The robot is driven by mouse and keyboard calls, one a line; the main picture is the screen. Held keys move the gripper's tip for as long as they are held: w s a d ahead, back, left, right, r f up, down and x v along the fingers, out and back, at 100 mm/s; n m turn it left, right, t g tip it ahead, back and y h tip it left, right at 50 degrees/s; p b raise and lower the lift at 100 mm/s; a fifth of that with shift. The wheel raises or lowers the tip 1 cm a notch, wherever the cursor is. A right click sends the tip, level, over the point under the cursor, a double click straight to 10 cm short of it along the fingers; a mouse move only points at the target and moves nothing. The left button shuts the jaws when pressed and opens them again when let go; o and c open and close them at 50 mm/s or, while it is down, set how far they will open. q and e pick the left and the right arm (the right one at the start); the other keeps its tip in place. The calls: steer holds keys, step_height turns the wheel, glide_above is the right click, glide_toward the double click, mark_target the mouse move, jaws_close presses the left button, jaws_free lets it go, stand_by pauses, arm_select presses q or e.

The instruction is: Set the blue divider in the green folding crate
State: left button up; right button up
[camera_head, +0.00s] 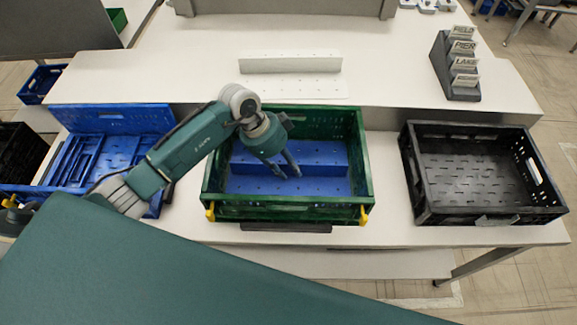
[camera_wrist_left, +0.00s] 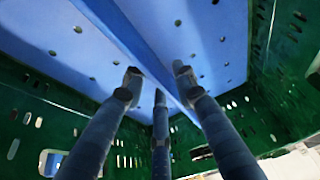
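The green folding crate (camera_head: 362,150) stands open on the table in the middle of the head view. The blue divider (camera_head: 325,157) lies inside it, covering the crate's floor, with a raised wall running across from left to right. My left gripper (camera_head: 289,176) reaches down into the crate, over the divider. In the left wrist view its fingers (camera_wrist_left: 158,88) are spread apart, close to the divider's raised wall (camera_wrist_left: 122,38), with nothing seen held between them. Whether a finger touches the wall cannot be told. My right gripper is not in view.
A blue crate (camera_head: 110,118) stands to the left, under my left arm. An empty black crate (camera_head: 408,165) stands to the right with bare table between. A white perforated bracket (camera_head: 290,65) and a dark card holder (camera_head: 455,75) stand behind.

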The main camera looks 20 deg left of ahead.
arm_select(q)
steer(key=b+v, duration=0.2)
steer(key=v, duration=1)
